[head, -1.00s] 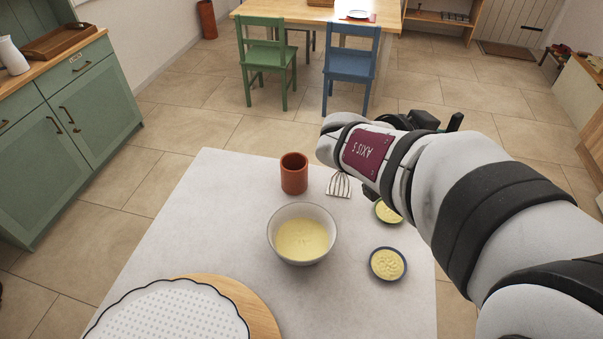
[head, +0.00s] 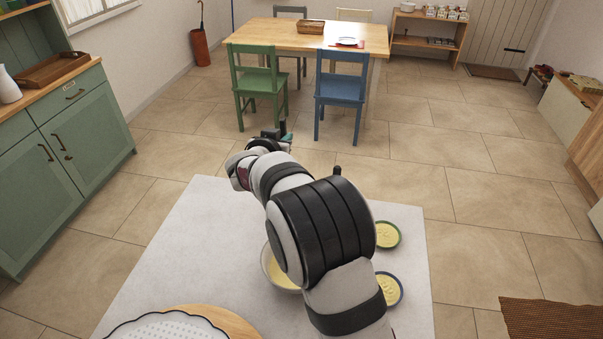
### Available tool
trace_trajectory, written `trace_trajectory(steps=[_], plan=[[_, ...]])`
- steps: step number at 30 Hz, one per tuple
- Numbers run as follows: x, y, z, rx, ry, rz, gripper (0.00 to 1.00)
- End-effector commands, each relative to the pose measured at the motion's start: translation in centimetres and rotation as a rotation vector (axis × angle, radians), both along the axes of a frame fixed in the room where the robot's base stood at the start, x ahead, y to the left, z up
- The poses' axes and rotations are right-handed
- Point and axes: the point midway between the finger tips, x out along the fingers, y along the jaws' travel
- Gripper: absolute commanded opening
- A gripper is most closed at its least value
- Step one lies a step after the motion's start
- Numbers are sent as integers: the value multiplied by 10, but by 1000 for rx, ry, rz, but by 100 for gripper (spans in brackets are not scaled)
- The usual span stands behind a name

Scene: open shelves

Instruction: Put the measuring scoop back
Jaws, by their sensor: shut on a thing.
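My gripper (head: 275,136) is at the far end of my arm, beyond the back edge of the white table (head: 215,235), below the green and blue chairs in the picture. It is small and partly turned away. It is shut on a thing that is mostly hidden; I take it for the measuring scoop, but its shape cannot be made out. No scoop shows lying on the table. A bowl of pale yellow mix (head: 267,268) is largely covered by my arm.
A green-rimmed dish (head: 387,234) and a blue-rimmed dish (head: 388,289) stand right of my arm. A scalloped white tray (head: 165,328) lies on a round board (head: 225,322) at front left. The table's left part is clear. A green chair (head: 257,85) and blue chair (head: 342,88) stand beyond.

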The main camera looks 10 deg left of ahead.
Motion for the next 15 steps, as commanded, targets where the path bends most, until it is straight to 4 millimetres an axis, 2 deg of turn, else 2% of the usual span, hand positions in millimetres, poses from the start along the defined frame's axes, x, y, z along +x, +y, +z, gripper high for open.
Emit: trace_trajectory(steps=[1, 4, 9, 11, 15], plan=[[1, 9, -9, -2, 1, 11, 0], [2, 17, -27, -3, 2, 19, 0], [2, 18, -70, -3, 3, 22, 0], [2, 18, -79, -2, 2, 21, 0], [2, 18, -109, -3, 3, 20, 0]])
